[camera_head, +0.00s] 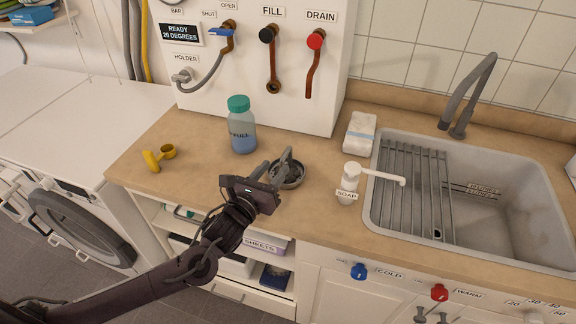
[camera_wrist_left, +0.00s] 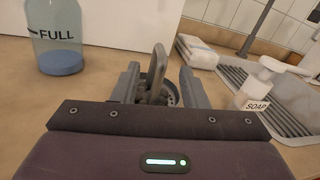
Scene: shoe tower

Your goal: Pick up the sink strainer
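The sink strainer (camera_head: 293,180) is a round grey metal dish with an upright grey handle. It sits on the wooden counter left of the soap bottle. In the left wrist view its handle (camera_wrist_left: 157,75) stands between my left fingers, with part of the round rim behind. My left gripper (camera_head: 270,170) is open at the strainer; its two fingers flank the handle with gaps on both sides in the wrist view (camera_wrist_left: 158,90). The gripper body hides part of the strainer. My right gripper is not in view.
A bottle with a green cap (camera_head: 242,128) stands left of the strainer. A yellow scoop (camera_head: 158,157) lies further left. The soap bottle (camera_head: 348,185), a white wrapped block (camera_head: 360,132) and the sink (camera_head: 520,215) are to the right. A white panel (camera_head: 300,110) rises behind.

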